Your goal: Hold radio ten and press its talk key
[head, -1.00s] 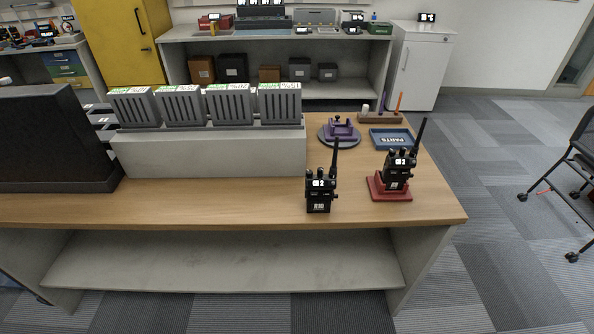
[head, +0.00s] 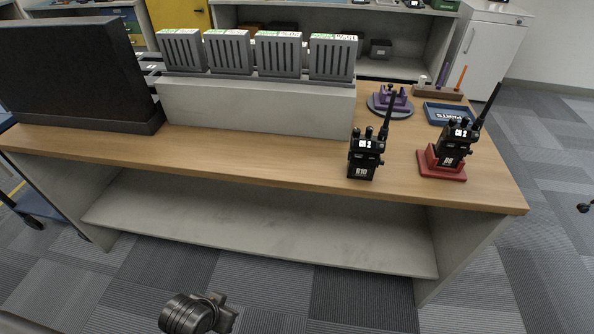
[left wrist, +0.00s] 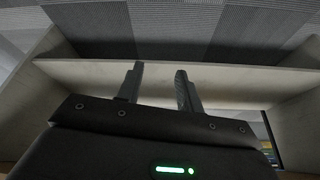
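Radio ten (head: 364,158) is a black handheld radio with an upright antenna, marked R10 on its front and showing CH 2 on its display. It stands near the front edge of the wooden desk (head: 250,160). Its talk key cannot be made out. A second black radio (head: 455,142), marked R9, stands tilted in a red cradle (head: 440,170) to its right. In the left wrist view, my left gripper (left wrist: 158,88) has its two fingers apart with nothing between them, facing the desk's lower shelf. A dark part of my arm shows at the bottom of the head view. My right gripper is not in view.
A grey bank with several charger units (head: 255,105) stands behind radio ten to the left. A black monitor (head: 75,75) is at far left. A purple stand (head: 392,102), a blue parts tray (head: 448,115) and a pen holder (head: 440,90) sit behind the radios.

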